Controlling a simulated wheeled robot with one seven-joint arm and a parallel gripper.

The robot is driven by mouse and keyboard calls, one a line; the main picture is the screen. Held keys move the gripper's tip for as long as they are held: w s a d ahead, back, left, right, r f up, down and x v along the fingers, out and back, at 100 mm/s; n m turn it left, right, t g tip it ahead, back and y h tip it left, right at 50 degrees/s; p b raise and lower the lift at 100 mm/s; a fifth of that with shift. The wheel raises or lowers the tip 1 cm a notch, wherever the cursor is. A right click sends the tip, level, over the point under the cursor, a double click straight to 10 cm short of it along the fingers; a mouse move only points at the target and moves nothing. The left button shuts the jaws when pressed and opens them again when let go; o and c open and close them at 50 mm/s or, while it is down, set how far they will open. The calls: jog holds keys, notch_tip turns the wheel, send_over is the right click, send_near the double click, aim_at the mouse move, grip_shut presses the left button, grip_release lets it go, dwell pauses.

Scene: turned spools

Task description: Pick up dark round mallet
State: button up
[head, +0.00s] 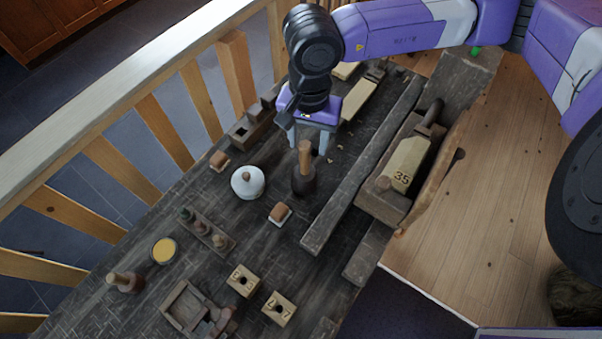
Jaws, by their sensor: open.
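The dark round mallet (303,184) stands upright on the dark workbench (262,252), its dark head down and its light wooden handle pointing up. My gripper (309,146) points down right at the top of the handle, with its pale fingers apart. The handle top shows in front of or between the fingers; I cannot tell which. Nothing is held.
A white lidded pot (248,184) stands left of the mallet and a small brown-topped block (280,214) lies in front of it. A long dark beam (345,190) and a wooden plane marked 35 (405,165) lie to the right. A wooden railing (160,135) runs behind.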

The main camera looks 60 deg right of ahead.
aim_at(305, 159)
jog(key=shift+w+a+f+p, duration=0.15)
jog(key=shift+f+p, duration=0.3)
jog(key=shift+f, duration=1.4)
jog(key=shift+w+a+f+p, duration=0.1)
jog(key=shift+f+p, duration=0.35)
jog(key=shift+f, duration=1.4)
grip_shut()
